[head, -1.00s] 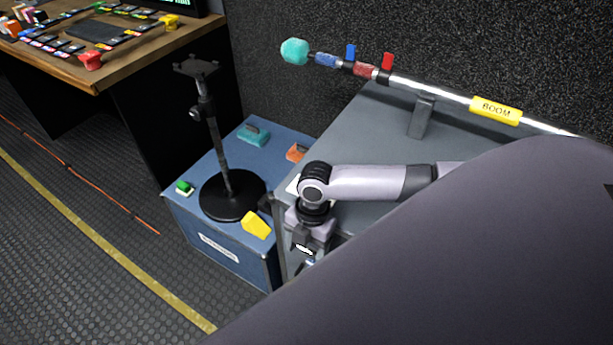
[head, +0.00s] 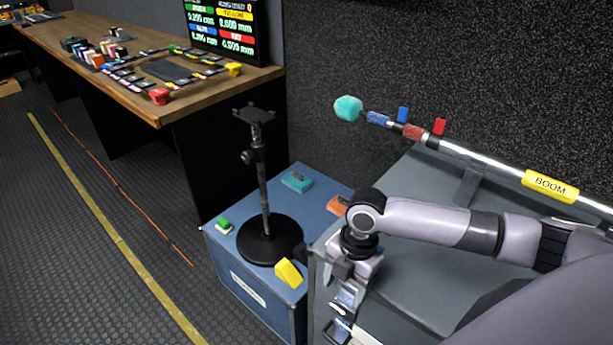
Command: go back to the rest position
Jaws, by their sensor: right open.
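My right arm comes in from the right over the grey case top. Its gripper (head: 343,322) points down beside the front edge of the grey case (head: 420,290), and its jaws are open. I see nothing between the fingers. My left gripper is not in view.
A blue case (head: 225,250) holds a black stand (head: 268,238), a teal block, an orange block, a yellow wedge (head: 289,272) and a green button (head: 223,225). A boom pole (head: 480,158) lies above the grey case.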

